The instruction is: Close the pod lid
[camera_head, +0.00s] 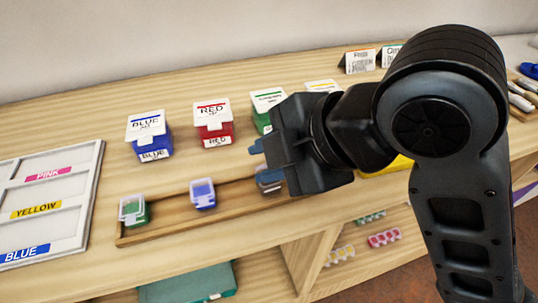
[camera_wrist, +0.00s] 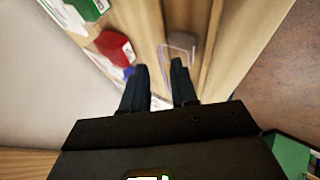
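Small pods with clear lids stand in a long wooden tray (camera_head: 165,232): a green pod (camera_head: 134,211) at left and a blue pod (camera_head: 202,194) to its right.
Behind the tray stand a blue box (camera_head: 153,142), a red box (camera_head: 214,130) and a green box (camera_head: 264,108), each with a white lid. A white sorting board (camera_head: 87,172) lies at left. Lower shelves hold a teal case (camera_head: 185,284) and pod strips (camera_head: 384,238).

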